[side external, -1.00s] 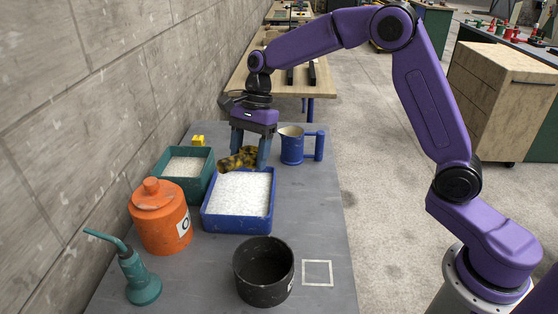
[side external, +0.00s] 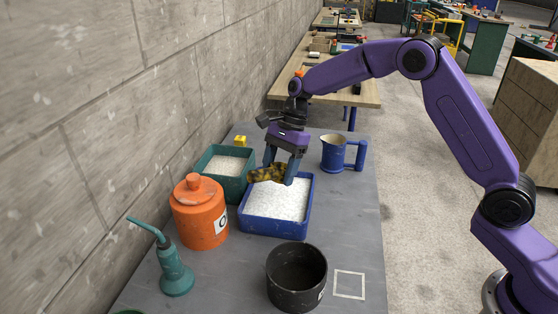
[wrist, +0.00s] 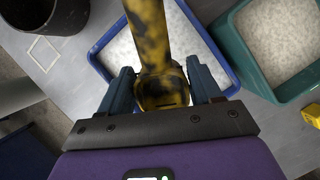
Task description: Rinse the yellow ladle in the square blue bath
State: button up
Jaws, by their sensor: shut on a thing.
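The yellow ladle (side external: 268,173), mottled with black, is held in my gripper (side external: 281,174) above the far part of the square blue bath (side external: 273,229). The bath is filled with white, speckled material. In the wrist view, the ladle (wrist: 150,38) lies between the two fingers of my gripper (wrist: 162,88) and reaches out over the blue bath (wrist: 216,48). The gripper is shut on it. The side view does not clearly show whether the ladle touches the white fill.
A teal tray (side external: 226,184) with similar fill stands left of the bath, an orange canister (side external: 203,228) nearer. A blue jug (side external: 333,156) is at the far right, a black pot (side external: 295,284) in front. A teal oil can (side external: 175,275) and small yellow block (side external: 239,140) stand near the wall.

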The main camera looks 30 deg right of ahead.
jog(key=shift+f, duration=3.95)
jog(key=shift+a, duration=0.15)
jog(key=shift+a, duration=0.35)
jog(key=shift+d, duration=0.15)
jog(key=shift+d, duration=0.9)
jog(key=shift+a, duration=0.2)
